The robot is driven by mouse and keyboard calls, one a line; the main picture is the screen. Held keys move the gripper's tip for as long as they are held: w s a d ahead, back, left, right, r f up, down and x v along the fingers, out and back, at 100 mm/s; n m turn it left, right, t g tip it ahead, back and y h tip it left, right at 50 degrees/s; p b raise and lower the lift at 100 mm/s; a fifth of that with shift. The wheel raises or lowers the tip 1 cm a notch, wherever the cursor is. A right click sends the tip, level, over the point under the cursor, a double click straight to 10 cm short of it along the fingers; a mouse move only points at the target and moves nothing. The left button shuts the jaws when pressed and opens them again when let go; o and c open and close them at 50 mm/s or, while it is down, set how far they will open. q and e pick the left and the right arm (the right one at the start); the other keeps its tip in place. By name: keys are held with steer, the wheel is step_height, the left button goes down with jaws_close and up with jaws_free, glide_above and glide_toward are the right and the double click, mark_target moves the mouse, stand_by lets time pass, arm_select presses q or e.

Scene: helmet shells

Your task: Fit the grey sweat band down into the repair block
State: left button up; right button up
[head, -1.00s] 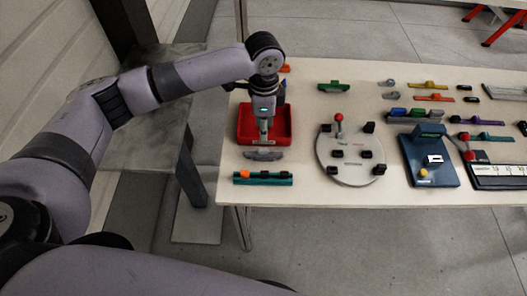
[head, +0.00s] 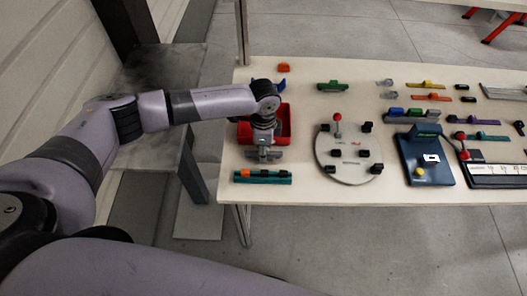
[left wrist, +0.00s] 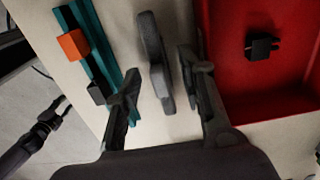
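The grey sweat band (left wrist: 152,52) is a narrow, slightly curved piece on the pale table, in front of the red tray. In the left wrist view it stands between the two fingers of my left gripper (left wrist: 158,80), with gaps showing beside it. My left gripper (head: 264,152) is open and low over the band in the head view, hiding most of it. I cannot tell for sure which fixture is the repair block; a dark blue block (head: 421,172) with a white label and a yellow knob stands right of centre. My right gripper is not in view.
The red tray (left wrist: 271,104) beside the gripper holds a small black part (left wrist: 261,46). A teal rail (head: 245,181) with orange and black pieces lies at the front edge. A round grey plate (head: 350,172) with a red-topped lever and black blocks lies to the right. Several coloured parts lie beyond.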

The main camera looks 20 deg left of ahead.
arm_select(q)
steer(key=shift+c, duration=0.2)
jaws_close()
steer(key=shift+r, duration=0.15)
